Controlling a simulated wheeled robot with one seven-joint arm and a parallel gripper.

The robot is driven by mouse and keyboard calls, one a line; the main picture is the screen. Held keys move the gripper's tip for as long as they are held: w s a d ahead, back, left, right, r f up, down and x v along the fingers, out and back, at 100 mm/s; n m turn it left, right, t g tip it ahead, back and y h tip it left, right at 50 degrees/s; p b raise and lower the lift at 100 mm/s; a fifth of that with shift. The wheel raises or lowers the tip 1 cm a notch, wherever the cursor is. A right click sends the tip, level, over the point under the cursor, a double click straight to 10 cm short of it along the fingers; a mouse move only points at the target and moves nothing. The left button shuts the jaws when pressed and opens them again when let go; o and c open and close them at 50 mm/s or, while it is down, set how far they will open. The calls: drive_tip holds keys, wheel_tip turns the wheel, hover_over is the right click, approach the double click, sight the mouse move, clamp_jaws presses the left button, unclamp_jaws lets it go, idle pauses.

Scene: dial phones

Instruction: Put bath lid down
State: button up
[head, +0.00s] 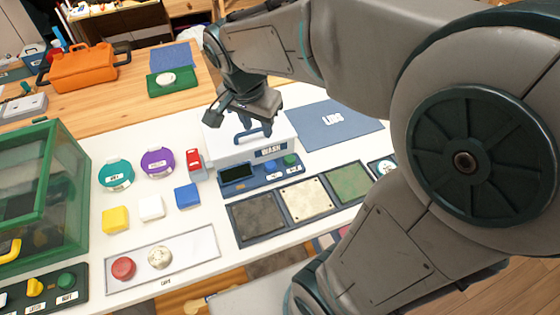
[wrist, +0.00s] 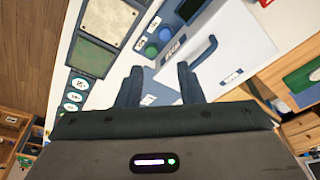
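The bath is a white box with a blue front marked WASH (head: 270,151). Its white lid (wrist: 229,58) sits on top and carries a blue bar handle (head: 253,135). In the wrist view the handle (wrist: 205,52) is just beyond and right of the right finger. My gripper (head: 254,122) is above the lid, close to the handle in the head view. In the wrist view its fingers (wrist: 158,82) are apart with nothing held between them. The blue mat marked LIDS (head: 335,122) lies flat to the right of the bath, bare where visible.
Dark, cream and green pads (head: 305,197) lie in front of the bath. A red item (head: 194,160) and a blue block (head: 187,195) stand to its left. A green-framed clear case (head: 40,190) is at the far left. My arm covers the right side of the head view.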

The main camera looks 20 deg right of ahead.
drive_tip(key=s+d+f+n+t+y, duration=0.1)
drive_tip(key=s+f+n, duration=0.1)
drive_tip(key=s+n, duration=0.7)
drive_tip(key=shift+s+n+y, duration=0.4)
drive_tip(key=shift+s, duration=0.25)
drive_tip(key=shift+s+d, duration=0.1)
drive_tip(key=shift+d, duration=0.05)
